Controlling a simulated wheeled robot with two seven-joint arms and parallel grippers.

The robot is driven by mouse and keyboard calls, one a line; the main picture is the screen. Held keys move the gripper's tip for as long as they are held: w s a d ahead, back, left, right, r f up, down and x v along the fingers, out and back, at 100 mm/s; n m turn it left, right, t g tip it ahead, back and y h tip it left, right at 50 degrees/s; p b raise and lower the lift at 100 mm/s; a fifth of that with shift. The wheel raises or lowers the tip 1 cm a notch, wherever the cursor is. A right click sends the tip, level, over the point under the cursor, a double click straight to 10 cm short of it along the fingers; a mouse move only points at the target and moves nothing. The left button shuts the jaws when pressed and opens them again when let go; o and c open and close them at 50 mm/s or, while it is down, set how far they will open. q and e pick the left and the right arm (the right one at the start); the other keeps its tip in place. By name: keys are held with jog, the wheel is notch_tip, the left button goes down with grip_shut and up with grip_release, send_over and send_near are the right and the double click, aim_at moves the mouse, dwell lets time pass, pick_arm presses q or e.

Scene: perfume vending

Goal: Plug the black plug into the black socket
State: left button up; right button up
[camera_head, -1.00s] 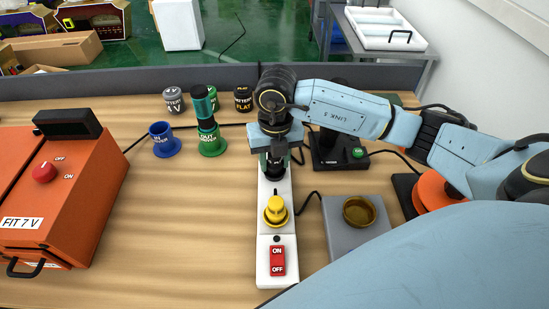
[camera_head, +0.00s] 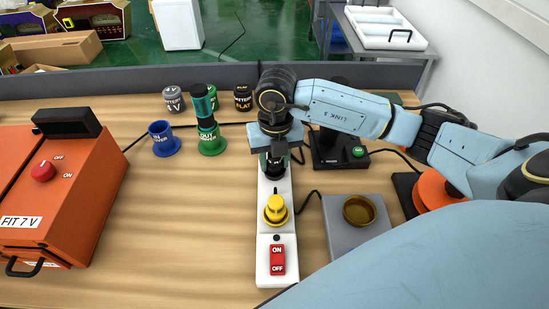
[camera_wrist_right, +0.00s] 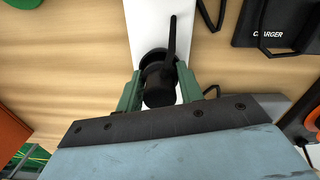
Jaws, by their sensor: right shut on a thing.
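My right gripper (camera_head: 273,165) is over the far end of the white power strip (camera_head: 263,240), pointing down. In the right wrist view its green fingers (camera_wrist_right: 160,88) are shut on the black plug (camera_wrist_right: 160,85), which has a dark cable rising from it. The plug (camera_head: 274,171) stands over the strip's far end, where the black socket would be hidden beneath it. I cannot tell how deep the plug sits. A yellow plug (camera_head: 275,207) stands on the strip's middle, nearer than my gripper. My left gripper is not in view.
A red ON/OFF switch (camera_head: 277,260) is at the strip's near end. An orange box (camera_head: 70,195) stands left, blue (camera_head: 162,141) and green (camera_head: 211,140) holders at the back. A charger (camera_head: 335,152) and a grey block with a brass cup (camera_head: 358,212) stand right. Table left of the strip is clear.

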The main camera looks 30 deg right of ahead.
jog(key=shift+f, duration=0.1)
dwell(0.3)
jog(key=o, duration=1.1)
jog(key=shift+o, duration=0.3)
jog(key=shift+d, duration=0.1)
jog(key=o, duration=0.4)
jog(key=shift+o, duration=0.2)
jog(key=shift+r+p, duration=2.65)
jog(key=shift+r, duration=0.9)
